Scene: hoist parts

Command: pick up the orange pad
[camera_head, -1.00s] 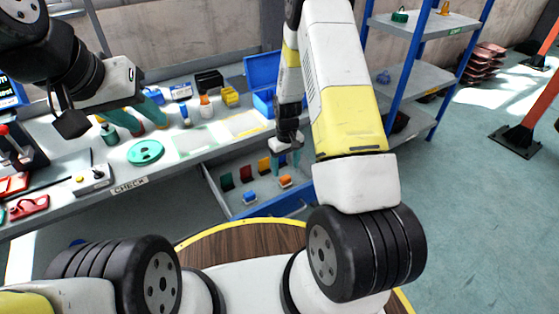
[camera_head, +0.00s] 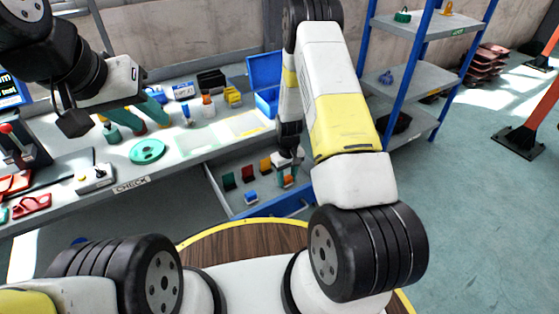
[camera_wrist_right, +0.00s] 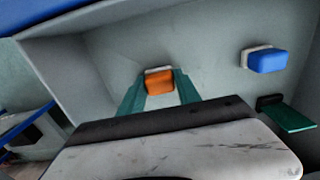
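The orange pad (camera_head: 289,181) lies in the open drawer (camera_head: 215,189) under the bench; in the right wrist view the pad (camera_wrist_right: 158,82) shows a pale backing. My right gripper (camera_head: 287,170) is down in the drawer at the pad. In the right wrist view its two teal fingers (camera_wrist_right: 161,84) stand apart on either side of the pad, with narrow gaps that are hard to judge. My left gripper (camera_head: 150,121) hangs over the bench with its teal fingers spread and nothing seen between them.
A blue pad (camera_head: 250,196) lies left of the orange one, also in the right wrist view (camera_wrist_right: 267,60). Green (camera_head: 228,181), red (camera_head: 247,173) and yellow (camera_head: 265,165) pieces stand along the drawer's back. The drawer walls are close around my right gripper.

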